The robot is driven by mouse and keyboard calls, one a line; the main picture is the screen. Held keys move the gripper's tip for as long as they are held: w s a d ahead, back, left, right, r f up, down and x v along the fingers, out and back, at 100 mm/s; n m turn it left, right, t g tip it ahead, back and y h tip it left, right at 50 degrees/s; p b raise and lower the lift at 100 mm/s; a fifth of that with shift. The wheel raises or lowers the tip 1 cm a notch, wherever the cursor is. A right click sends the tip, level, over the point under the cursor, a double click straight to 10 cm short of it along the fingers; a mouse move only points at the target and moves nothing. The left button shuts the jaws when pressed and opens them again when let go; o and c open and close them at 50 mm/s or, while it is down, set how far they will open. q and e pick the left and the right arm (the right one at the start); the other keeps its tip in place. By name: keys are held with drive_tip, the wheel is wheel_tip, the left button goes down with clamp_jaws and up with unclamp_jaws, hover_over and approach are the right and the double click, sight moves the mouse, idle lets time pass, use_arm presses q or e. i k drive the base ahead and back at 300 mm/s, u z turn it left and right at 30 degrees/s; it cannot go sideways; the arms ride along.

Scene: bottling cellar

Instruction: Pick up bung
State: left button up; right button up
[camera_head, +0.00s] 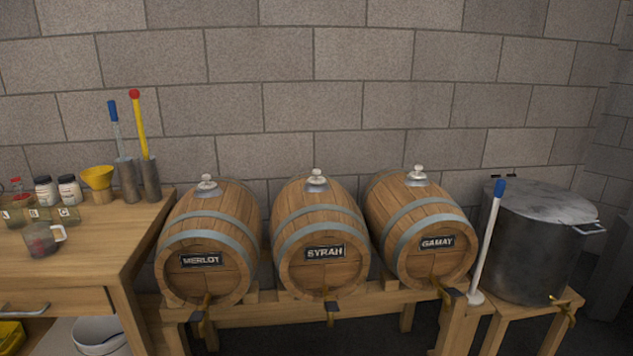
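Three wooden barrels stand side by side on a wooden rack. Each has a pale bung on its top: one on the Merlot barrel (207,183), one on the Syrah barrel (317,177), one on the Gamay barrel (417,174). Each bung looks seated in a grey metal collar. The Merlot barrel (178,232) is at the left, the Syrah barrel (309,223) in the middle and the Gamay barrel (398,204) at the right. Neither of my grippers is in view.
A wooden table (95,251) at the left holds jars, a yellow funnel (97,179), a measuring jug (42,239) and two metal cylinders with rods. A steel pot (530,250) stands at the right beside a white blue-tipped rod (487,244). A block wall (300,110) is close behind.

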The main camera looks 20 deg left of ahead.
sight(315, 180)
drive_tip(key=z, duration=2.15)
drive_tip(key=i, duration=1.1)
drive_tip(key=u, duration=3.7)
